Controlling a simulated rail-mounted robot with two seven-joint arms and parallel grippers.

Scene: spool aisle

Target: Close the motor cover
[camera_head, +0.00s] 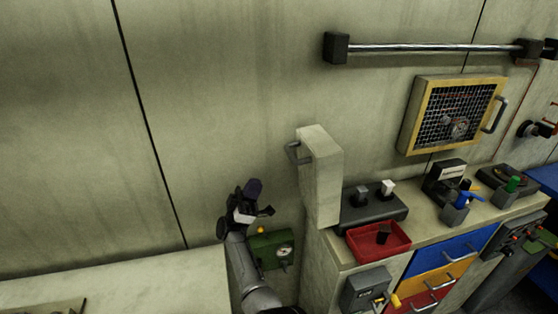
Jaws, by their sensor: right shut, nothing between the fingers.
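A yellow-framed wire-mesh cover (412,114) with a grey handle (495,115) on its right side is on the back wall at the right. Parts show behind its mesh. A tall beige panel (322,178) with a dark handle (296,153) stands at the left end of the counter. I cannot tell for certain which is the motor cover. My right gripper (251,205) is shut and empty, left of the beige panel and apart from both handles. My left gripper is not in view.
A green box with a dial (272,249) is close beside my right gripper. The counter holds a red tray (377,240) and a dark box with two switches (372,208). Coloured drawers (454,249) are below. A metal rail (435,47) crosses the wall. The left wall is clear.

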